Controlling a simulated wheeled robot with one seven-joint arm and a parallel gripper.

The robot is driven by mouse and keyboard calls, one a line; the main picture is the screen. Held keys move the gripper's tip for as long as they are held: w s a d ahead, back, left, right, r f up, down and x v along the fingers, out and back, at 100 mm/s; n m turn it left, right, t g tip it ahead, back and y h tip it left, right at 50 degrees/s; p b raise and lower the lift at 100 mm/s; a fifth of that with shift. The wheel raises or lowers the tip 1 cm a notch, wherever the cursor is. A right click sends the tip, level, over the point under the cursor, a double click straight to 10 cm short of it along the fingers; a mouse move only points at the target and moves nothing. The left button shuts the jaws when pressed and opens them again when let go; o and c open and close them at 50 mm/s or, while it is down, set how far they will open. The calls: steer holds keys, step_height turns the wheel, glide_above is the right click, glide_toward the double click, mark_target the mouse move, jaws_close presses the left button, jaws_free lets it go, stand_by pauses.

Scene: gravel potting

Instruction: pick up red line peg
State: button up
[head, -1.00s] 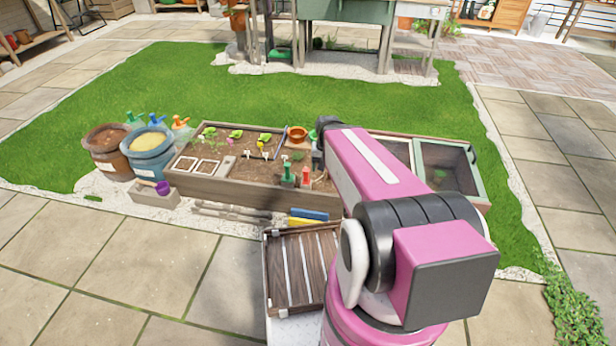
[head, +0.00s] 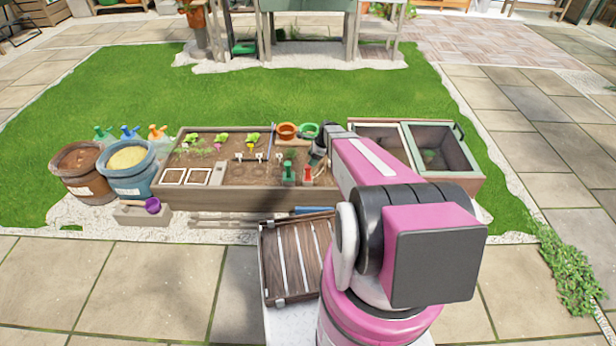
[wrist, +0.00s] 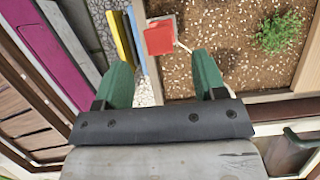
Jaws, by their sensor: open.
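The red line peg (head: 309,173) stands at the front edge of the planter bed (head: 245,197), to the right of a green peg (head: 289,172). In the wrist view its flat red top (wrist: 159,38) shows beyond and between the fingertips, with a pale line at its side. My gripper (wrist: 163,66) is open and empty, with its two green fingers apart. The peg's lower part is hidden from above. In the head view my arm covers most of the gripper.
A slatted wooden crate (head: 263,275) lies in front of the bed. Blue (wrist: 137,40) and yellow (wrist: 120,35) bars lie beside the bed's front wall. A small green plant (wrist: 279,32) grows in the soil. A glazed cold frame (head: 440,150) is at the right.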

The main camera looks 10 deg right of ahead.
mark_target(308, 167)
steer(key=x, duration=0.9)
steer(key=shift+f, duration=0.1)
steer(key=c, duration=0.9)
